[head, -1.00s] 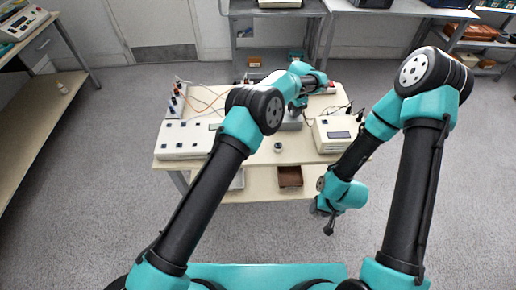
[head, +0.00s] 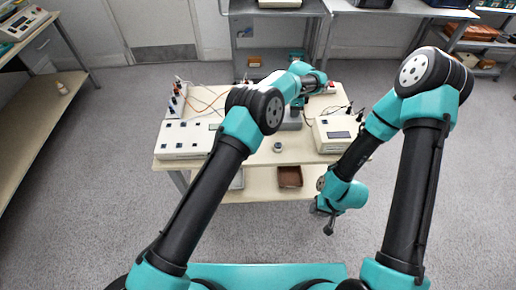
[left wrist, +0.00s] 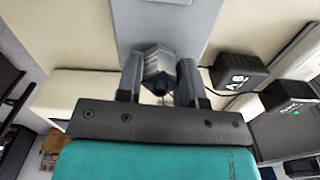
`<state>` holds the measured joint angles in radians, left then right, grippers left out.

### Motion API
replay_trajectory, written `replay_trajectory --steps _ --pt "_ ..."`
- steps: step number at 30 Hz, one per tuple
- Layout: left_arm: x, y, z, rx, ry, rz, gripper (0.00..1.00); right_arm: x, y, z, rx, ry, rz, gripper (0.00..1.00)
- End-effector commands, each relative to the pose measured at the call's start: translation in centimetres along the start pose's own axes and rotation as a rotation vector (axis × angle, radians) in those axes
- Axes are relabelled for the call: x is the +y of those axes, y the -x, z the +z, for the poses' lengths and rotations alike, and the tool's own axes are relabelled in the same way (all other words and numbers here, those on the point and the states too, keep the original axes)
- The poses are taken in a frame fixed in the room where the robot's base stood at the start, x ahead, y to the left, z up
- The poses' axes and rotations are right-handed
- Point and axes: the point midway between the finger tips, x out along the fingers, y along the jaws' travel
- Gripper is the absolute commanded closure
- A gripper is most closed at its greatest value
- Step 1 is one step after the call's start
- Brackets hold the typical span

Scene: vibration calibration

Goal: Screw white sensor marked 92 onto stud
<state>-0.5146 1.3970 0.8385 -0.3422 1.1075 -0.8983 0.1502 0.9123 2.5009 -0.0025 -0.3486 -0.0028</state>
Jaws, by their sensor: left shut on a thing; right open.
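My left gripper (left wrist: 160,72) is shut on a grey, faceted piece (left wrist: 154,60), with one finger on each side of it. No number shows on this piece, and I cannot tell whether it is the sensor marked 92. In the head view the left gripper (head: 296,108) is over a grey block (head: 290,125) on the table; the stud cannot be made out. My right gripper (head: 328,227) is open and empty, low in front of the table's right side.
The table (head: 240,158) carries a white panel (head: 183,140) with dark knobs at left and a cream meter box (head: 336,134) at right. A small grey round thing (head: 278,147) sits near the front. Dark marked blocks (left wrist: 238,73) show beside the left gripper. Cables cross the back.

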Motion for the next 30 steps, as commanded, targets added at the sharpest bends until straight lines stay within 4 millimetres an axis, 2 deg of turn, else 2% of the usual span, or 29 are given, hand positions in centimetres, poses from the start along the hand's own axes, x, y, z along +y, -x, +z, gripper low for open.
replay_trajectory --steps 8,15,22,23,30 --pt "0.0 0.08 -0.06 0.0 -0.014 -0.002 1.0 0.0 0.0 0.0 0.0 0.0 0.0 0.57" --pt "0.0 0.06 -0.06 -0.001 -0.144 -0.002 1.0 0.0 0.0 0.0 0.0 0.0 0.0 0.57" --pt "0.0 0.05 -0.05 -0.001 -0.156 -0.001 1.0 0.0 0.0 0.0 0.0 0.0 0.0 0.57" --pt "0.0 0.05 -0.04 -0.001 -0.156 -0.001 0.62 0.0 0.0 0.0 0.0 0.0 0.0 0.57" --pt "0.0 0.02 -0.02 0.0 -0.154 -0.001 0.39 0.0 0.0 0.0 0.0 0.0 0.0 0.57"
